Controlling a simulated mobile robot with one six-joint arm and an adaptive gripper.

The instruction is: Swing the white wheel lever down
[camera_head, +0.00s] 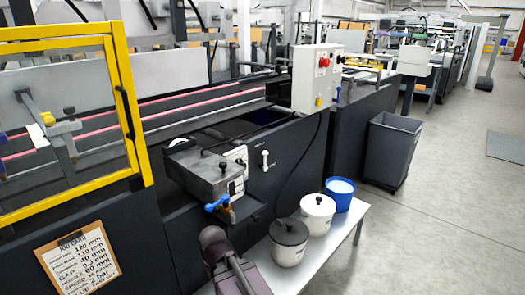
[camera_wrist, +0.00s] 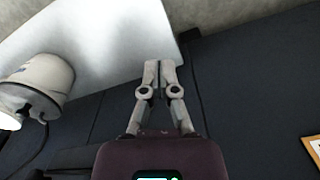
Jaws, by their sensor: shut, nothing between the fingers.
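A small white lever (camera_head: 265,160) stands roughly upright on the dark side panel of the machine, right of the metal glue box (camera_head: 205,175); I take it for the white wheel lever. It does not show in the wrist view. My gripper (camera_wrist: 160,70) is shut and empty in the wrist view, its tips seen against the pale bench edge and the dark panel. In the head view my arm is low at the bottom centre, below and left of the lever and apart from it; the fingertips cannot be made out there.
A blue-handled valve (camera_head: 217,204) sticks out below the glue box. A bench (camera_head: 345,222) carries a dark-lidded pot (camera_head: 288,245), a white pot (camera_head: 317,215) and a blue pail (camera_head: 340,195). A grey bin (camera_head: 391,150) and open floor lie right. A yellow-framed guard (camera_head: 125,95) stands left.

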